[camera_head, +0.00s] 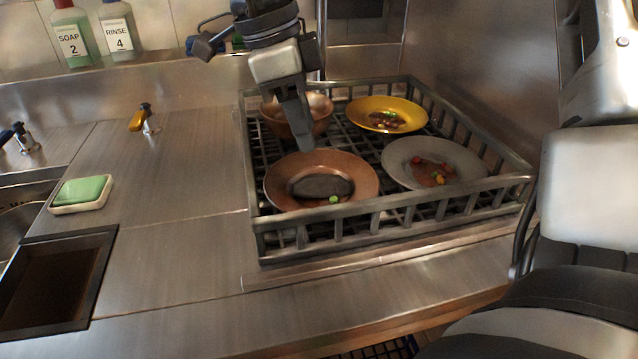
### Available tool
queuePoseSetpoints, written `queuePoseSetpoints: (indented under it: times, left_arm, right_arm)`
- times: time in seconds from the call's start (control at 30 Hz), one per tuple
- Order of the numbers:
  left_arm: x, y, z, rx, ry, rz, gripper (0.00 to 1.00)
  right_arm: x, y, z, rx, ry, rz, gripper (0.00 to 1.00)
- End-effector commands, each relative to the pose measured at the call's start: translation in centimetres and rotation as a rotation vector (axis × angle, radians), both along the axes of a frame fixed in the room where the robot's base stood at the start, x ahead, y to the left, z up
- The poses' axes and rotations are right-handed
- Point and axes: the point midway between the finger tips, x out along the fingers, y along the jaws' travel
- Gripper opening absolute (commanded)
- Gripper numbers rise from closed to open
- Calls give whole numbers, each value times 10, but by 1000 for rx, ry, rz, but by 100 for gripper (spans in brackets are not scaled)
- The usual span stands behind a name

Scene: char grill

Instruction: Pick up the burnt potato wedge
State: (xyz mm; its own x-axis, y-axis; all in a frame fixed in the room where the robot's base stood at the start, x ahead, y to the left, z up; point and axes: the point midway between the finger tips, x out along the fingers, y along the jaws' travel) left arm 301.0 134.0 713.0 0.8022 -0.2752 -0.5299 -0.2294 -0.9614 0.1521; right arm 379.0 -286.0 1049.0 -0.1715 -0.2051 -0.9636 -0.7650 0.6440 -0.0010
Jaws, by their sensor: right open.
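A dark, charred-looking oval piece, which looks like the burnt potato wedge (322,187), lies on a copper plate (361,179) at the front left of a metal rack. A small green ball (334,200) lies beside it. My right gripper (304,146) hangs down from the top of the view, over the rack. Its fingertips appear above the plate's back edge, apart from the dark piece. The fingers show nearly edge-on, with nothing seen held between them. My left gripper is not in view.
The rack (393,208) has raised rails. It also holds a copper bowl (318,106), a yellow plate (413,122) and a grey plate (398,153) with food scraps. A green sponge (83,190) sits left. The steel counter (180,215) between is clear.

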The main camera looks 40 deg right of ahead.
Motion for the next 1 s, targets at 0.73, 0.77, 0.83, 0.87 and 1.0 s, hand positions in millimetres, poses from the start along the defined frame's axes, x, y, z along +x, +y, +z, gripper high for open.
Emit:
queuePoseSetpoints:
  times: [0.73,0.77,0.83,0.87,1.0]
  left_arm:
    - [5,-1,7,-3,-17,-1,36]
    - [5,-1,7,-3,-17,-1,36]
    - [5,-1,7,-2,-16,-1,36]
    - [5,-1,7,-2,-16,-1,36]
    - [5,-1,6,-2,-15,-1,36]
  right_arm:
    - [-17,-13,-85,3,0,-1,41]
    - [-17,-13,-86,3,0,-1,41]
    - [-17,-14,-87,2,-1,-1,41]
    - [-17,-14,-87,2,-1,-1,41]
    - [-17,-14,-86,2,-1,-1,35]
